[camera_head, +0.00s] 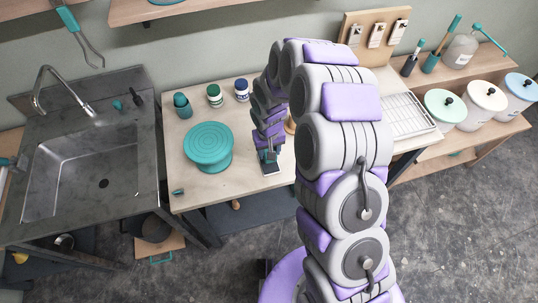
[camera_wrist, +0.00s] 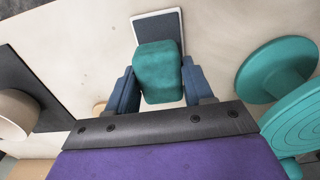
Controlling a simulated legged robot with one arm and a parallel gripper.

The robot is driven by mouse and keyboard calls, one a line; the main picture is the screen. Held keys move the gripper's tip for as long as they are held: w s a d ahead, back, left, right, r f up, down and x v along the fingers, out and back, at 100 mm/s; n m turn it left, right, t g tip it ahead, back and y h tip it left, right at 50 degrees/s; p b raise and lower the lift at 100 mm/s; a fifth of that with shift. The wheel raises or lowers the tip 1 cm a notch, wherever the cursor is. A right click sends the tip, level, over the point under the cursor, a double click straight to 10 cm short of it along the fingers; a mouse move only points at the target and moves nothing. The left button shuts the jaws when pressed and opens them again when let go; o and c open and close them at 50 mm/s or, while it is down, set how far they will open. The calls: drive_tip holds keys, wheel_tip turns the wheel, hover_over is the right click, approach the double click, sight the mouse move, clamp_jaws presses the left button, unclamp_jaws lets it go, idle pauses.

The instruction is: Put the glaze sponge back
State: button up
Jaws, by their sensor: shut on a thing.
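The teal glaze sponge (camera_wrist: 159,72) is between the two fingers of my gripper (camera_wrist: 160,88) in the wrist view. My gripper is shut on it. A small flat dark grey pad with a white rim (camera_wrist: 157,14) lies on the table beyond the sponge, which overlaps its near part in this view. I cannot tell whether the sponge touches it. In the head view my gripper (camera_head: 267,153) is low over the worktable, and the pad (camera_head: 271,170) shows just below it. The sponge is mostly hidden there.
A teal banding wheel (camera_head: 208,145) stands left of my gripper, close by; it also shows in the wrist view (camera_wrist: 277,68). Jars (camera_head: 214,96) and a teal cup (camera_head: 182,104) stand behind. A sink (camera_head: 85,170) is left; a white rack (camera_head: 408,115) and lidded canisters (camera_head: 444,108) are right.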

drive_tip(key=f+b, duration=0.1)
drive_tip(key=f, duration=0.2)
drive_tip(key=shift+a+f, duration=0.2)
drive_tip(key=shift+d, duration=0.1)
drive_tip(key=o, duration=1.1)
wheel_tip(320, 180, up, 12)
drive_tip(key=p, duration=0.2)
drive_tip(key=shift+r+p, duration=0.1)
drive_tip(key=shift+p, duration=0.2)
